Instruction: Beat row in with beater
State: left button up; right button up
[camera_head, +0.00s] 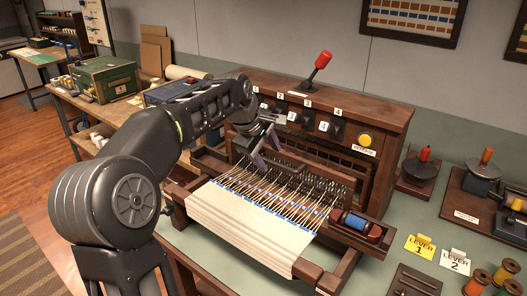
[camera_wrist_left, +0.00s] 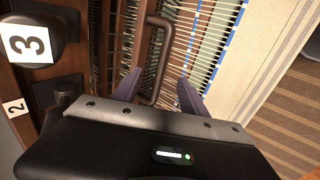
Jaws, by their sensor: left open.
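The loom (camera_head: 380,115) is a dark wooden frame with white cloth (camera_head: 245,225) at its front. Pale warp threads with blue marks (camera_head: 285,210) run back from the cloth. The beater (camera_head: 320,168) looks to be the dark crossbar over the warp; my gripper partly covers it in the head view. My left gripper (camera_head: 268,150) is open above the warp. In the left wrist view its purple fingers (camera_wrist_left: 158,92) stand on either side of a brown bar handle (camera_wrist_left: 153,50), with visible gaps. Contact with the handle is not seen. My right gripper is out of view.
Numbered levers (camera_head: 308,118), a red-topped lever (camera_head: 320,62) and a yellow button (camera_head: 365,140) are on the loom's upper panel. A shuttle with blue thread (camera_head: 354,222) lies at the loom's right side. Lever cards (camera_head: 420,246) and spools (camera_head: 478,284) stand on the right.

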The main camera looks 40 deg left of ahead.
pick_arm(q)
jog(key=shift+x, duration=1.25)
grip_shut()
jog(key=shift+b, duration=0.3)
jog(key=s+b, duration=0.5)
jog(key=s, duration=0.5)
jog(key=shift+s+f, duration=0.15)
jog(key=shift+s, duration=0.15)
jog(key=shift+d, duration=0.1)
